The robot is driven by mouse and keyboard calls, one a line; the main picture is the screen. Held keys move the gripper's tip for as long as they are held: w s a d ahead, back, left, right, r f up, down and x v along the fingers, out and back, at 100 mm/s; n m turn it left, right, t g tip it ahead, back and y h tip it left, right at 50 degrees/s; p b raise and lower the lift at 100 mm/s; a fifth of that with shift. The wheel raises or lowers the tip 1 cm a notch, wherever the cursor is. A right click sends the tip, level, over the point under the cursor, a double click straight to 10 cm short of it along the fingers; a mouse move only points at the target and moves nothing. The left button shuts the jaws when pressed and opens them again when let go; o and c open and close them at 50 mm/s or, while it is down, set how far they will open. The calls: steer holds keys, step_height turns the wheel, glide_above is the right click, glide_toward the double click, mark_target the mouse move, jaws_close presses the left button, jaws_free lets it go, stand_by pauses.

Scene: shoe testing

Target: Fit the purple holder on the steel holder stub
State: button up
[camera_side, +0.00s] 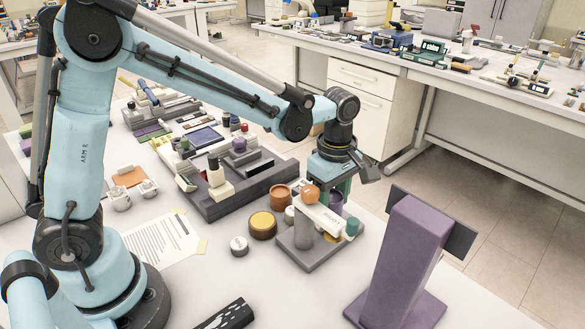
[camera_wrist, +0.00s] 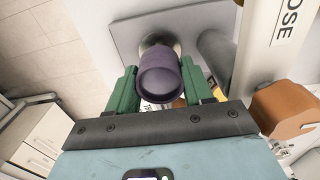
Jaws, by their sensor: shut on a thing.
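The purple holder (camera_wrist: 160,75) is a round cup between the two green fingers of my gripper (camera_wrist: 158,90), which is shut on its sides. The steel holder stub (camera_wrist: 160,41) shows as a shiny rim just beyond the holder, on a grey base plate (camera_wrist: 125,35). The holder covers most of the stub, and I cannot tell whether they touch. In the side view, the holder (camera_side: 336,203) is under my gripper, partly hidden behind a white bar. The stub is hidden there.
A white labelled bar (camera_side: 320,216) with orange and green ends crosses close beside the holder. A grey post (camera_wrist: 216,50) stands next to the stub. A large purple stand (camera_side: 405,250) is at right. Brown and amber round jars (camera_side: 263,224) sit left of the plate.

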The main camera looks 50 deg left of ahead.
mark_target(331, 200)
steer(key=shift+f, duration=1.5)
steer(key=o, duration=1.2)
step_height(331, 200, up, 12)
